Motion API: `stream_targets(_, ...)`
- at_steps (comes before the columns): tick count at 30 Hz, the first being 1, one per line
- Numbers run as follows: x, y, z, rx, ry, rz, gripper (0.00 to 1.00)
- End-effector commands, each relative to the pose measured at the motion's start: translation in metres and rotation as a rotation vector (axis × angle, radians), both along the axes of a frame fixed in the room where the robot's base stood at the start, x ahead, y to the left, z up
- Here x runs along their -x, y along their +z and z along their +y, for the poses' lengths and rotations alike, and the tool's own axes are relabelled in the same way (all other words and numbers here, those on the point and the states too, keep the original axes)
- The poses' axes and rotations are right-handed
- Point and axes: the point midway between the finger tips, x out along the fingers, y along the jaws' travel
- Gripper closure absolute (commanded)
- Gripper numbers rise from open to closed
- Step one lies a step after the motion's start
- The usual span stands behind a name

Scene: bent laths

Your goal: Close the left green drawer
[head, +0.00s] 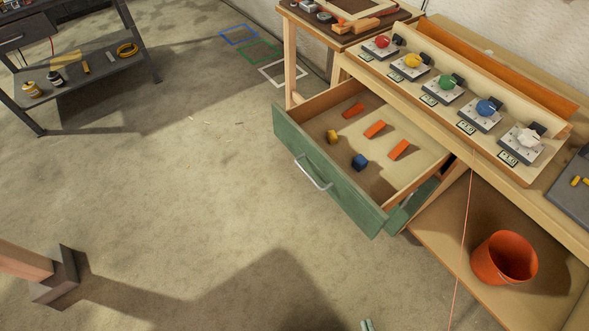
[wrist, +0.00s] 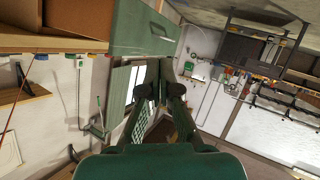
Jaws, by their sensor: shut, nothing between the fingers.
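The left green drawer (head: 325,178) is pulled well out from the wooden bench in the head view. Its green front has a pale metal bar handle (head: 312,172). A green panel (wrist: 143,28), seemingly a drawer front, shows beyond and above the fingertips there, apparently not touched. Small pale green tips at the head view's bottom edge may be my gripper.
Another green front (head: 413,204) shows right of the open drawer, partly hidden. A red bucket (head: 503,258) stands on the lower shelf at right. Several coloured knobs (head: 447,84) line the bench top. The floor (head: 190,190) before the drawer is mostly clear.

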Motion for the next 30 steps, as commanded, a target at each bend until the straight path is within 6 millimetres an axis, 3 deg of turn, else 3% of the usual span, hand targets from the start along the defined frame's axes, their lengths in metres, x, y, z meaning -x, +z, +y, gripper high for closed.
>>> stream_targets(6,-0.059,-0.056,0.020,0.224,0.122,0.018,1.00)
stream_targets(15,-0.150,-0.097,0.059,0.534,0.205,-0.004,1.00)
stream_targets(23,-0.233,-0.093,0.113,0.787,0.203,-0.075,1.00)
stream_targets(30,-0.295,-0.058,0.179,0.976,0.145,-0.167,1.00)
